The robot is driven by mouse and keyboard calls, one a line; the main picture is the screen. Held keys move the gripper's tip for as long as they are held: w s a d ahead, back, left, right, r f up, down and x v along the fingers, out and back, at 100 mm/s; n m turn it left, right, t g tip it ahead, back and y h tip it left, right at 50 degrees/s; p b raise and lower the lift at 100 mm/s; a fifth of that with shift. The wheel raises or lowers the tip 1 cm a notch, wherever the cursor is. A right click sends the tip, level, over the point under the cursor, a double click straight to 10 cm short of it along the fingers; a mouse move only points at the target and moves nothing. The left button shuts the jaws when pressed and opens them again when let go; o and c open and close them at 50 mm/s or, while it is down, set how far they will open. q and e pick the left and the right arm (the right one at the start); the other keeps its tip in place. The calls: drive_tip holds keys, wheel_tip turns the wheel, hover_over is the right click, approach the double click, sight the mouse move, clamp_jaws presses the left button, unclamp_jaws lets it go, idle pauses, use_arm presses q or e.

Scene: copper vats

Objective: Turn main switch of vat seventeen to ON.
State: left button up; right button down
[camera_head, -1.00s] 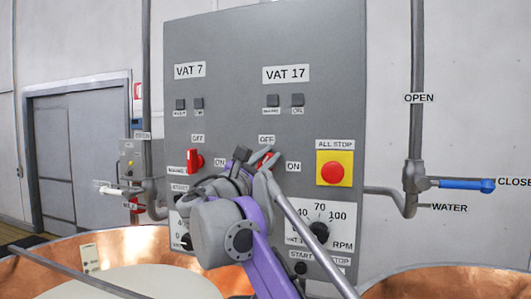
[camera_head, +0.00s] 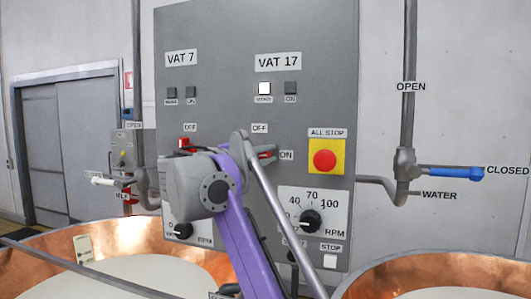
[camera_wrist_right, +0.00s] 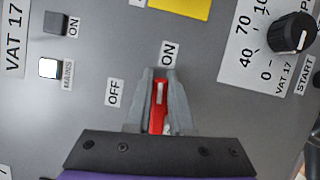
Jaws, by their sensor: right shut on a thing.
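The red main switch (camera_head: 264,155) of vat 17 is on the grey panel under the VAT 17 label (camera_head: 278,62), between OFF and ON labels. My right gripper (camera_wrist_right: 160,88) is shut on this switch, one finger on each side. In the right wrist view, the red switch handle (camera_wrist_right: 158,112) points to the ON label (camera_wrist_right: 169,54), with the OFF label (camera_wrist_right: 114,93) off to the left. The vat 17 MAINS lamp (camera_head: 264,88) is lit white; the lamp beside it (camera_head: 290,88) is dark. My left gripper is not in view.
The vat 7 red switch (camera_head: 186,145) is partly hidden by my right arm. A yellow ALL STOP plate with a red button (camera_head: 325,160) and an RPM dial (camera_head: 310,221) lie right and below. A blue-handled water valve (camera_head: 450,173) is at right. Copper vats (camera_head: 420,276) stand in front.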

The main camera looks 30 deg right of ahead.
drive_tip(key=shift+f+m, duration=0.15)
drive_tip(key=shift+m, duration=0.55)
drive_tip(key=c, duration=0.8)
unclamp_jaws()
drive_tip(key=shift+f, duration=0.1)
drive_tip(key=v, duration=1)
drive_tip(key=shift+a+r, duration=0.3)
drive_tip(key=shift+a, duration=0.1)
drive_tip(key=shift+s, duration=0.15)
